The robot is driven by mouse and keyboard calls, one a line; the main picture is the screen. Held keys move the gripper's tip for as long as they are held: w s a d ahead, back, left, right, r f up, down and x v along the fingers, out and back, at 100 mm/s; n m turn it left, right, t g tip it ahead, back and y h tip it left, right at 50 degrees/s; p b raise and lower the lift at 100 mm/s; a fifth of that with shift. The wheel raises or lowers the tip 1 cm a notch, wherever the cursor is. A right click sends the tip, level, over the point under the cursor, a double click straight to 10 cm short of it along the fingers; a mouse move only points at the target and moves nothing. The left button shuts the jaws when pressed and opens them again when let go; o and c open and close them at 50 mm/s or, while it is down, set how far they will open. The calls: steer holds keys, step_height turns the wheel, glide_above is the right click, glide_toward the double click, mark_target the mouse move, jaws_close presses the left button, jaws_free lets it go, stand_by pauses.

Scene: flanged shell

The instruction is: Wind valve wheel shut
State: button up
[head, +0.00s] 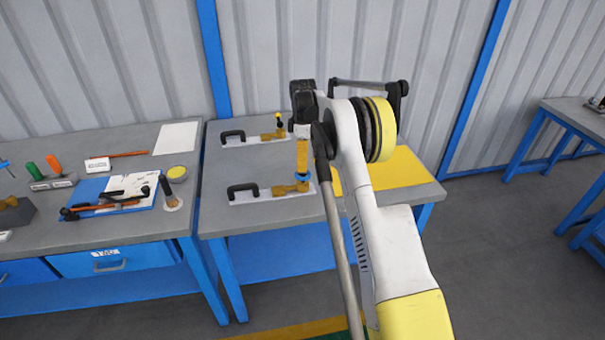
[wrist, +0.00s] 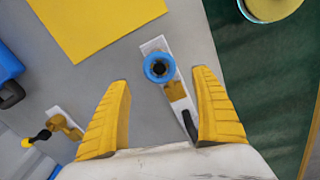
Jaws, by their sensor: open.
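The near valve (head: 291,188) is a brass-coloured body on a white plate with a black handle, lying on the grey bench. Its small blue wheel (head: 302,177) shows just below my gripper (head: 302,152) in the head view. In the wrist view the blue wheel (wrist: 149,67), with a dark hub, lies between and slightly beyond the two yellow fingertips of my gripper (wrist: 163,76). The fingers are spread wide, with nothing between them in contact. The valve's brass body (wrist: 175,91) extends below the wheel. I cannot tell the exact height gap.
A second brass valve (head: 268,136) with a yellow knob stands farther back on the bench. A yellow sheet (head: 400,170) lies to the right. The left bench holds a blue clipboard (head: 88,190), tools and a dark-handled brush-like item (head: 176,175). A corrugated wall stands behind.

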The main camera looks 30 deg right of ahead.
mark_target(303, 174)
step_height(303, 174, down, 6)
steer(key=shift+f+b, duration=0.1)
steer(key=shift+b, duration=0.45)
steer(key=c, duration=1.2)
